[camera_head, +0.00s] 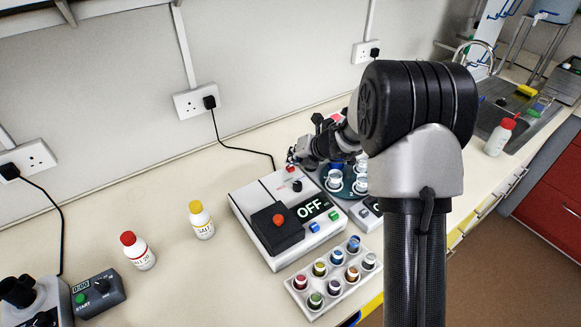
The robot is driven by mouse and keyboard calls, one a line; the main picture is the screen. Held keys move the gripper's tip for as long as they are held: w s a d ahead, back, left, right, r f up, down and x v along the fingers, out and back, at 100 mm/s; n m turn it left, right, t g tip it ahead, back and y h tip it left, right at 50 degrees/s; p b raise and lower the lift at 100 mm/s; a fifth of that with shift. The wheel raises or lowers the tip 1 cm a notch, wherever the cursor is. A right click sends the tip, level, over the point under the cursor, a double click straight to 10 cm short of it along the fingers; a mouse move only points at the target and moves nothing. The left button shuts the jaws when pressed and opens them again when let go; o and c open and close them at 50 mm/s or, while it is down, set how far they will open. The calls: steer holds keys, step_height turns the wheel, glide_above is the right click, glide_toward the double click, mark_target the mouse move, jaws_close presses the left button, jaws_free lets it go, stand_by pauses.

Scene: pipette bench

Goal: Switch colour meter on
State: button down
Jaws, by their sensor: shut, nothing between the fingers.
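The colour meter appears to be the white box (246,213) in the middle of the bench, though no name label is legible. Its dark display (310,207) reads OFF. It has a black block with a red knob (279,220), a blue button (314,227) and a green button (333,215). At its back corner are a small red button (291,169) and a black knob (297,186). My gripper (293,158) is shut and empty, by the back corner close to the red button. I cannot tell whether it touches. My arm hides what lies right of it.
A second device (368,217) with a dark round carousel stands close right, partly hidden by my arm. A vial rack (302,295) sits in front. Yellow-capped (202,222) and red-capped (138,252) bottles and a timer (98,294) stand left. The bench behind the bottles is clear.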

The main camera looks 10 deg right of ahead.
steer(key=shift+f, duration=0.35)
steer(key=shift+r, duration=0.1)
steer(key=shift+r+p, duration=0.8)
steer(key=shift+r, duration=0.1)
step_height(320, 180, up, 6)
steer(key=p, duration=0.6)
stand_by(0.3)
